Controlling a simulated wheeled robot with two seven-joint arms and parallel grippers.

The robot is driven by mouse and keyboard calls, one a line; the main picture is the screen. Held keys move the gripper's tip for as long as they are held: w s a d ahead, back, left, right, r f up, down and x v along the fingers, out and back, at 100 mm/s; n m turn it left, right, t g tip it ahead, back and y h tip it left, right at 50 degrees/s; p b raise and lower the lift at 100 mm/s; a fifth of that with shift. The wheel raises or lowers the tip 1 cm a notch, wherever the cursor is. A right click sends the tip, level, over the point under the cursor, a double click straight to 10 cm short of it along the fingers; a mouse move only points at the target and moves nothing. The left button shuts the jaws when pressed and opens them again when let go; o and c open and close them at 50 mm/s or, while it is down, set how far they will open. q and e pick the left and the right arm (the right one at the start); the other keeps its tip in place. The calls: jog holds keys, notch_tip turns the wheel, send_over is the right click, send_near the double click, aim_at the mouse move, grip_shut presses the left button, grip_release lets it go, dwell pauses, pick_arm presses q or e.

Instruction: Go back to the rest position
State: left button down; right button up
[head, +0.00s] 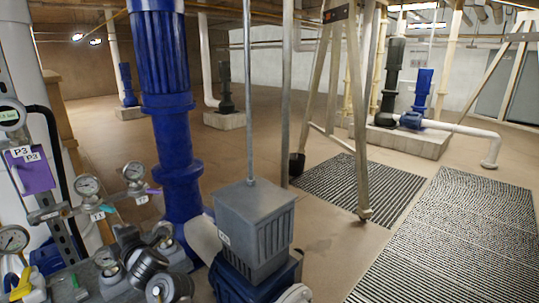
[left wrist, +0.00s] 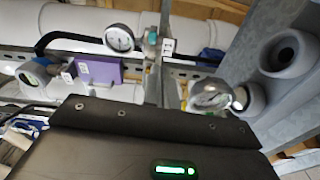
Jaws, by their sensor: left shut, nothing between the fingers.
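The dark body of my left gripper (left wrist: 150,130) fills the bottom of the left wrist view, with a small green light on it. It is shut and holds nothing. It is close to the gauge panel, with a round white gauge (left wrist: 119,39) and a second gauge (left wrist: 210,95) beyond it. In the head view, dark rounded parts at the lower left overlap the gauges, and I cannot tell clearly which are mine. My right gripper is not in view.
A purple P3 plate (head: 30,169) and several gauges (head: 88,187) crowd the left. A tall blue pump (head: 168,110) and a grey motor box (head: 255,230) stand close in front. A metal frame (head: 313,80) stands beyond. Floor grates (head: 460,240) lie at the right.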

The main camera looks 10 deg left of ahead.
pick_arm(q)
jog(key=s+d+f+m+t+h, duration=0.1)
jog(key=s+d+f+m+h, duration=0.5)
jog(key=d+f+m, duration=0.3)
jog(key=s+d+f+m+h, duration=0.65)
jog(key=f+m, duration=0.25)
jog(key=m, duration=0.2)
jog(key=s+d+f+m+g+h, duration=0.1)
jog(key=s+d+f+m+g, duration=0.15)
jog(key=s, duration=0.45)
jog(key=s+d+f+m+g+h, duration=0.1)
jog(key=s+d+f+m+g, duration=0.2)
jog(key=s, duration=0.5)
jog(key=s+d+f+m+g+h, duration=0.1)
jog(key=s+d+m+g, duration=0.15)
jog(key=s+m, duration=0.35)
jog(key=s+f+n, duration=0.1)
jog(key=s+f, duration=0.1)
jog(key=f, duration=1.2)
jog(key=s+f, duration=0.2)
jog(key=f, duration=1.2)
jog(key=s+a+f+g, duration=0.2)
jog(key=s+f, duration=1.2)
jog(key=s, duration=0.1)
jog(key=shift+a+f+y, duration=0.15)
jog(key=shift+y, duration=0.2)
jog(key=shift+s, duration=0.1)
